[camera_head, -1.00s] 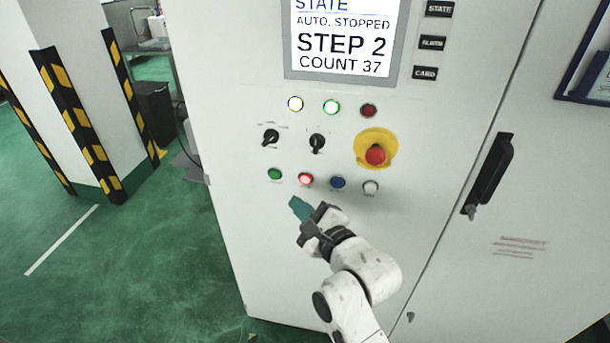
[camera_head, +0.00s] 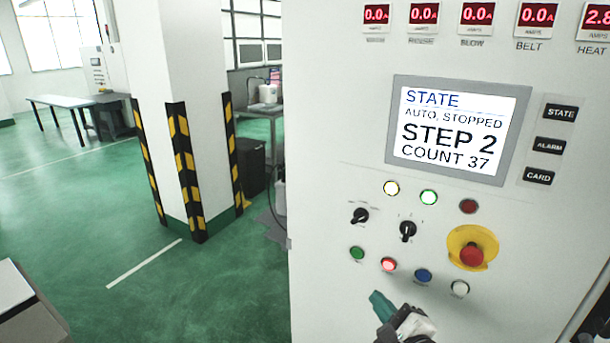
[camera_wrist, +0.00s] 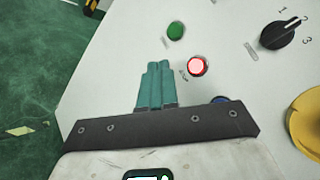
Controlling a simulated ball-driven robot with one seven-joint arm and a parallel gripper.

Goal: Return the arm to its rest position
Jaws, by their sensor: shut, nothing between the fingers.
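My gripper (camera_head: 379,301) is at the bottom of the head view, in front of the control cabinet (camera_head: 330,285), below the lit red button (camera_head: 388,265). Its teal fingers are shut together with nothing between them. Most of my arm is out of the head view. In the wrist view my gripper (camera_wrist: 158,66) points at the panel, with the lit red button (camera_wrist: 197,67) just right of the fingertips and the green button (camera_wrist: 175,30) above. A blue button (camera_wrist: 219,99) is partly hidden behind the gripper body. Whether the fingertips touch the panel cannot be told.
The panel carries a screen (camera_head: 458,132) reading "AUTO, STOPPED, STEP 2, COUNT 37", two black selector knobs and a red emergency stop (camera_head: 471,254) on yellow. A pillar (camera_head: 180,90) with striped guards stands left. Green floor (camera_head: 230,270) between is open.

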